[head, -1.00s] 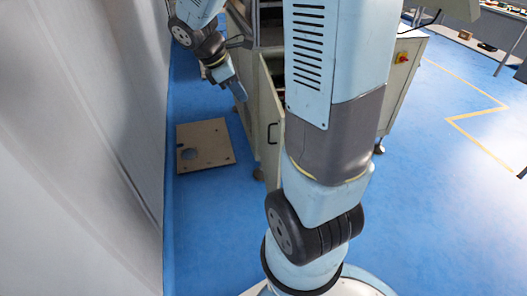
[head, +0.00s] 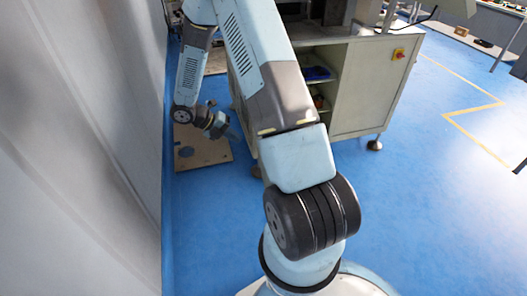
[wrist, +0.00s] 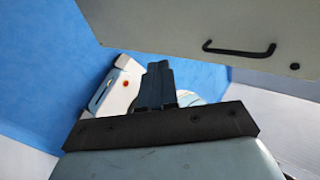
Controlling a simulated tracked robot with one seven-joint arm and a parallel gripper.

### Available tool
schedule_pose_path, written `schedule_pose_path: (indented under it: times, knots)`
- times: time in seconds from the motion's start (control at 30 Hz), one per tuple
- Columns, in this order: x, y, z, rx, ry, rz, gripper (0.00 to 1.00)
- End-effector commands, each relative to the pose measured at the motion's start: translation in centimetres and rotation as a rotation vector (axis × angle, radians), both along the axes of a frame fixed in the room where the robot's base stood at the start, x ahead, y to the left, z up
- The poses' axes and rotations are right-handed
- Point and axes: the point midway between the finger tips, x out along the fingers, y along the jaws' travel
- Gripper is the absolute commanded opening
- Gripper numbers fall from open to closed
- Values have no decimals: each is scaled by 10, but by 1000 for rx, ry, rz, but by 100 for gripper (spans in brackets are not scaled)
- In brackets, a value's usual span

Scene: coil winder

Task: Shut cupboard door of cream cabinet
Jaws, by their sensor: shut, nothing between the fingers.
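The cream cabinet (head: 365,90) stands on the blue floor right of my arm, with shelves showing through its open front. In the wrist view a cream door panel (wrist: 200,25) with a black bar handle (wrist: 240,49) fills the upper right. My gripper (wrist: 156,72) is shut and empty, below and left of the handle in that picture, with no contact visible. In the head view my gripper (head: 230,134) is low, left of the cabinet.
A tan board (head: 200,152) with a hole lies on the floor by the grey wall (head: 90,150) at left. The cabinet holds a blue item (head: 317,73) on a shelf. A red button on a yellow plate (head: 399,54) sits on its side. Blue floor at right is clear.

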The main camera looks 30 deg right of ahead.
Motion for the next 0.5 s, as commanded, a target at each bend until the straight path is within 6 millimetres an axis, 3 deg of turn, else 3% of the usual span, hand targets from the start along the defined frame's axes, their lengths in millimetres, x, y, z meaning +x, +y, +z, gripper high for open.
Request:
schedule_pose_path:
  times: [0.1, 0.27, 0.5]
  knots:
    - [1, 1, -16, 12, 52, 50, 0]
    - [0, -2, -25, 19, 74, 73, 0]
    - [-9, -22, -45, 19, 77, 72, 0]
